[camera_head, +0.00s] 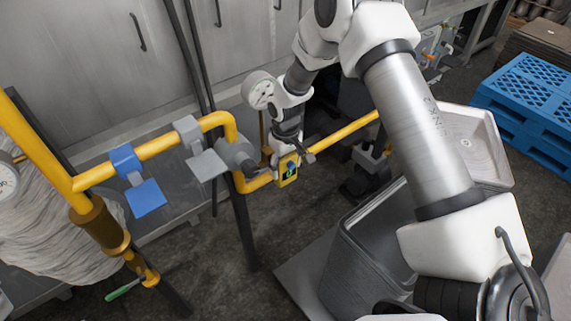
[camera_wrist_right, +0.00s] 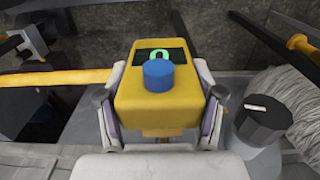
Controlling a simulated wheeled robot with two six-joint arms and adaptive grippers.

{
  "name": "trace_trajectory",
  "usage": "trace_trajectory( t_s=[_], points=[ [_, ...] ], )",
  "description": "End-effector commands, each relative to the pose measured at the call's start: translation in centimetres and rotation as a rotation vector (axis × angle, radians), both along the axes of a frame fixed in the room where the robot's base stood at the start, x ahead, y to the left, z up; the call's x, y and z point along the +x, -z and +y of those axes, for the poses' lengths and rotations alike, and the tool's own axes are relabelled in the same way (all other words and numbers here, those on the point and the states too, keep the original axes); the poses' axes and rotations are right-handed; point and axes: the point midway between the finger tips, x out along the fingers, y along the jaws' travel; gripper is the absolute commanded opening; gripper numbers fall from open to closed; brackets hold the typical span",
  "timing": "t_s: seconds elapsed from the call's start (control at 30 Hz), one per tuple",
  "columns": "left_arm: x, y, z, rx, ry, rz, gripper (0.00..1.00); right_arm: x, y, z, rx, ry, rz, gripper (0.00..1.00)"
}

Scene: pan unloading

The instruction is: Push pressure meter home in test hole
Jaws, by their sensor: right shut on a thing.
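The pressure meter (camera_wrist_right: 130,108) is a yellow block with a blue button and a dark display showing a green digit in the right wrist view. In the head view the meter (camera_head: 287,173) shows small beside the yellow pipe (camera_head: 155,147). My right gripper (camera_wrist_right: 161,110) is shut on it, one finger on each side; it also shows in the head view (camera_head: 290,158). The test hole is hidden behind the meter and gripper, so I cannot tell how deep the meter sits. My left gripper is not in view.
A white dial gauge (camera_head: 260,90) stands just behind my right gripper. A blue tag (camera_head: 145,197) and a grey tag (camera_head: 206,165) hang on the pipe. A dark knob (camera_wrist_right: 264,118) is close to the gripper's right side. Grey bins (camera_head: 352,262) and a blue pallet (camera_head: 525,100) stand right.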

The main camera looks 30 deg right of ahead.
Motion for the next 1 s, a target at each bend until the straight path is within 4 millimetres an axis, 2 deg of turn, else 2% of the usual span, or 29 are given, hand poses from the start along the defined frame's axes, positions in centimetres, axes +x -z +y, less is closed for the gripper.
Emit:
trace_trajectory(
  t_s=[1.0],
  points=[
    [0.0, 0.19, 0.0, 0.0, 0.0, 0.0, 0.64, 0.93, 0.0, 0.04, -0.001, 0.0, -0.001, 0.3]
  ],
)
